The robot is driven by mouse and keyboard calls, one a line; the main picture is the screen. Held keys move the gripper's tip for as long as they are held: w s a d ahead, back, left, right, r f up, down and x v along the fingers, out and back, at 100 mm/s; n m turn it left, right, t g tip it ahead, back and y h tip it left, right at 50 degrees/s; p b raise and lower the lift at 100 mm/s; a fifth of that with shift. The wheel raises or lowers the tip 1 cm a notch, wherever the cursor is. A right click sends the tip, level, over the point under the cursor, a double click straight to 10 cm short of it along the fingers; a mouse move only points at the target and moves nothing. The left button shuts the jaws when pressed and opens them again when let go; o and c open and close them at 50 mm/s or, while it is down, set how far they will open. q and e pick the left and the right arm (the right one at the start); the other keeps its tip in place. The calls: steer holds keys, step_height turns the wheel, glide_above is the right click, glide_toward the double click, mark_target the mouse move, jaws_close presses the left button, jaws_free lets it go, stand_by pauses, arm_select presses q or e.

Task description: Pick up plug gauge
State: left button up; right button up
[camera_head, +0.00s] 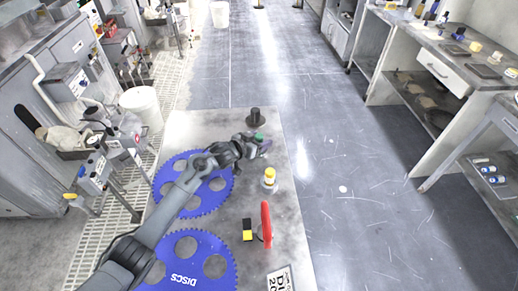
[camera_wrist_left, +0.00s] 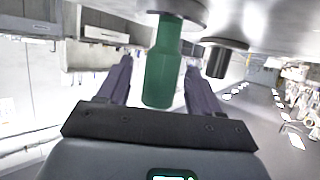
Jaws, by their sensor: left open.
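A green cylinder, which looks like the plug gauge (camera_wrist_left: 162,68), stands on a round grey base in the left wrist view. Only a small green part of it (camera_head: 260,136) shows in the head view, at the far end of the table. My left gripper (camera_head: 262,147) is at it, with the arm reaching in from the lower left. In the wrist view its two fingers (camera_wrist_left: 158,78) are open, one on each side of the green cylinder, with visible gaps. My right gripper is not in view.
A black cylinder on a disc base (camera_head: 255,116) stands just beyond; it also shows in the wrist view (camera_wrist_left: 218,62). A yellow-topped piece (camera_head: 269,177), a red ring-like piece (camera_head: 266,222) and a yellow-black block (camera_head: 247,230) stand nearer. Blue toothed discs (camera_head: 206,270) lie left. Open floor lies right.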

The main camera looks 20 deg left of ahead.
arm_select(q)
jaws_close()
steer(key=shift+r, duration=0.15)
stand_by(0.4)
steer(key=shift+r, duration=0.1)
